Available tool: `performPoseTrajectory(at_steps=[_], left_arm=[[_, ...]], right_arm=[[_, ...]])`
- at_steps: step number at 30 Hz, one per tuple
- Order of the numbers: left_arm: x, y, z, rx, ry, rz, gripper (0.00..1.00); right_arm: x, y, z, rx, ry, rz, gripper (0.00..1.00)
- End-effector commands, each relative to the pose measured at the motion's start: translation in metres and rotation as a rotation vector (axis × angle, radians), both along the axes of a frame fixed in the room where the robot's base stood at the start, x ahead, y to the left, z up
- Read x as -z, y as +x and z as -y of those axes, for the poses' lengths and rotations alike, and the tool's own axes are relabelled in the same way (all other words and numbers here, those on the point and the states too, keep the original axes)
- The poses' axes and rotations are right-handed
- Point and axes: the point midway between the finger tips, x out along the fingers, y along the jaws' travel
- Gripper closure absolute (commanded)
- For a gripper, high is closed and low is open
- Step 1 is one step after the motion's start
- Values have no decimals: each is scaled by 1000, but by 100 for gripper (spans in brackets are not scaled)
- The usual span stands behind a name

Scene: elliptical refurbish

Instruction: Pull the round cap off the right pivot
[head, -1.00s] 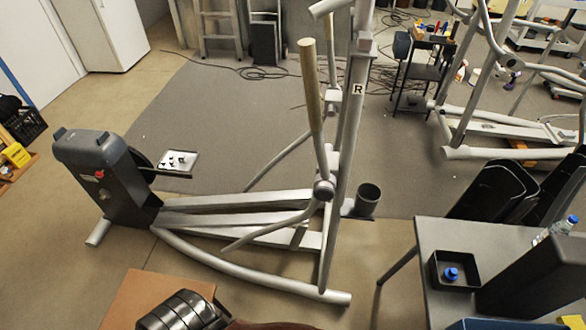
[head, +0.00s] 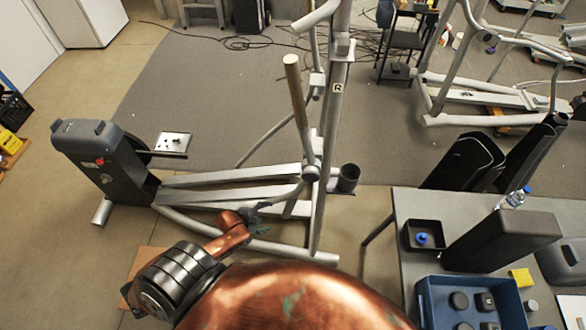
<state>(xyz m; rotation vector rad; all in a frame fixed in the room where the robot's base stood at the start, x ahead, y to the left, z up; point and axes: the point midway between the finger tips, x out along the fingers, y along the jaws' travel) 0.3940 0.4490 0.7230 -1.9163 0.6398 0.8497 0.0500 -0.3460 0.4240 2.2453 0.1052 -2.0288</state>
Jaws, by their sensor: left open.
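The elliptical trainer stands in the middle of the head view, with an R label (head: 337,87) on its upright. The right pivot, at the foot of the swing arm (head: 297,105), bears a grey round cap (head: 311,174). My left gripper (head: 262,208) is small and dark at the end of my copper arm. It is open, below and left of the cap and apart from it, in front of the trainer's lower rails. Its fingers are hard to make out. My right gripper is not in view.
A grey table (head: 400,205) at the right holds a small black tray (head: 425,247) and a blue bin (head: 465,283) with round parts. A small tray of parts (head: 173,142) is at the trainer's left.

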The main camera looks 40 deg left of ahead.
Motion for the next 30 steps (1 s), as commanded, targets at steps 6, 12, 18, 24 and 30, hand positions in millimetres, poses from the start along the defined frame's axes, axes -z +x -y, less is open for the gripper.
performPoseTrajectory(at_steps=[6,12,18,24,30], left_arm=[[-172,38,60,360,108,158,31],[-278,45,110,685,234,309,31],[-305,66,102,888,409,470,31],[-313,79,95,939,486,535,31],[-303,97,107,939,487,541,31]], right_arm=[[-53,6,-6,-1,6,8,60],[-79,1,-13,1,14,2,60],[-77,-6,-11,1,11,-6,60],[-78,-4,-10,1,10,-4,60],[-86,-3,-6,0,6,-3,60]])
